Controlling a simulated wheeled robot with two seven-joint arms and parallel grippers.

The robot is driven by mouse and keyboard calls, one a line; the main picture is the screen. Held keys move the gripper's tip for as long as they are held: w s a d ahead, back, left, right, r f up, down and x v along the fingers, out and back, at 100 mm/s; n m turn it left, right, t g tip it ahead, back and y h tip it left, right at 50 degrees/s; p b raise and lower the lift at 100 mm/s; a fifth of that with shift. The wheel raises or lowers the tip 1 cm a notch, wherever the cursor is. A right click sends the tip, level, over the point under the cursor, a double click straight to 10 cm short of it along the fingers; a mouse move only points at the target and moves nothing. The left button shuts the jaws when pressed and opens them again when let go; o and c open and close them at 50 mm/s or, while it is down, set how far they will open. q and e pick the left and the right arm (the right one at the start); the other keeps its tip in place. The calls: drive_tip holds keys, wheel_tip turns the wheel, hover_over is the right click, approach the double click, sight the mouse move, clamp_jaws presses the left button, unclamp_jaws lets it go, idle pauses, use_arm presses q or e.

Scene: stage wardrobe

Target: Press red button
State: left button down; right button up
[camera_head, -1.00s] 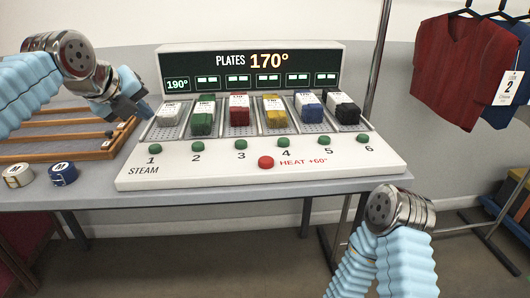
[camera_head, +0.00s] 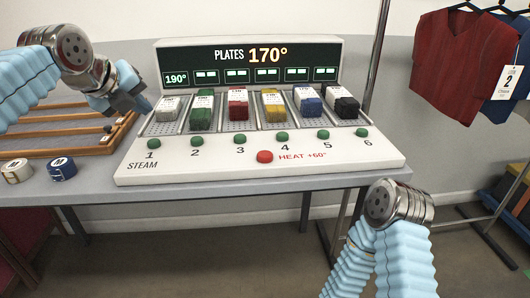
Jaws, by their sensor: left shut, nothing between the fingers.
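The red button (camera_head: 265,156) is a round knob on the front of the white steam machine (camera_head: 200,172), left of the label "HEAT +60°". Its display (camera_head: 250,56) reads "PLATES 170°", with a smaller "190°" at left. My left gripper (camera_head: 143,107) is shut and empty, beside the machine's left edge, above and left of green button 1, well away from the red button. My right arm (camera_head: 400,203) comes in at the lower right, in front of the table; its gripper fingers are not visible.
Several green buttons (camera_head: 239,139) line the machine above the red one. Folded cloths in several colours, such as a red one (camera_head: 238,111), sit on the plates. A wooden rack (camera_head: 60,140) and two tape rolls (camera_head: 62,169) are at left. Garments (camera_head: 455,65) hang at right.

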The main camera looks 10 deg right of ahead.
clamp_jaws()
idle(1.0)
